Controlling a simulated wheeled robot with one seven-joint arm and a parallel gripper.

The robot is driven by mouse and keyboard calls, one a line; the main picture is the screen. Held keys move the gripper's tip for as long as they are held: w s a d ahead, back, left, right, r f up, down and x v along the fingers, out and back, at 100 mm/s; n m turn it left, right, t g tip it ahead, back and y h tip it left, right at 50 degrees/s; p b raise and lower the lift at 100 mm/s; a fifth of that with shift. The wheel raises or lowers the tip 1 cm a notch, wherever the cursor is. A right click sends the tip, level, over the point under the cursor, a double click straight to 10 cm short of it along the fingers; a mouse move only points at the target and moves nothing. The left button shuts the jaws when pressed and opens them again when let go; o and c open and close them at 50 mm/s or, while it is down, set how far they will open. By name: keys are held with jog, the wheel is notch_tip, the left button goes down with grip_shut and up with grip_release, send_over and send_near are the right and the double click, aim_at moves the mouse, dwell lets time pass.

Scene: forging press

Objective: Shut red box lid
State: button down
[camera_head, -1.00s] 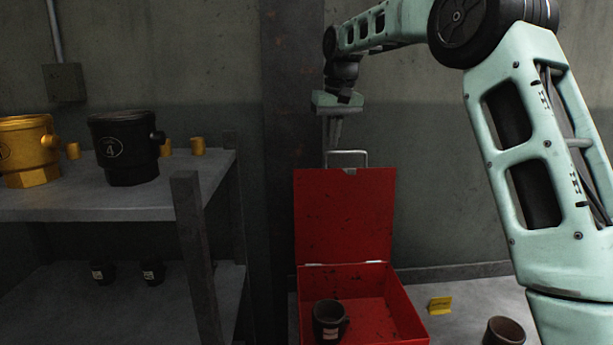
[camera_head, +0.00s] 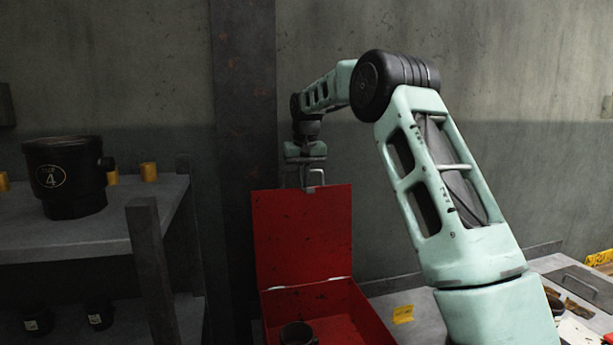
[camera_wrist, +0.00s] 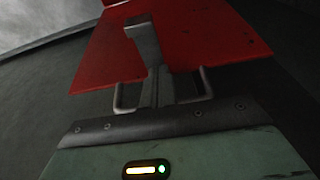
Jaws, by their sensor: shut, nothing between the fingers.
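The red box (camera_head: 365,318) stands open at the lower middle of the head view, with its front cut off by the frame. Its red lid (camera_head: 303,235) stands upright at the back, with a metal handle (camera_head: 317,178) on its top edge. My gripper (camera_head: 306,186) points down at the lid's top edge, beside the handle, with its fingers together and empty. In the wrist view, my gripper (camera_wrist: 143,30) overlaps the red lid (camera_wrist: 195,45), and the handle (camera_wrist: 205,85) shows on both sides of the fingers. I cannot tell whether they touch.
A dark cup (camera_head: 298,333) is inside the box. A grey shelf (camera_head: 100,225) with a black pot (camera_head: 65,175) stands to the left. A dark post (camera_head: 243,100) and the wall are behind. A yellow tag (camera_head: 403,314) lies to the right of the box.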

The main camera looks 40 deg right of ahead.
jog(key=shift+s+a+r, duration=0.25)
jog(key=shift+s+a, duration=0.05)
jog(key=shift+s, duration=0.3)
jog(key=shift+s+a+r, duration=0.2)
jog(key=shift+s+a, duration=0.05)
jog(key=shift+s, duration=0.3)
jog(key=shift+s+a+p, duration=0.3)
jog(key=shift+s+p, duration=0.2)
jog(key=shift+s, duration=0.1)
jog(key=shift+f, duration=0.1)
jog(key=shift+s, duration=0.1)
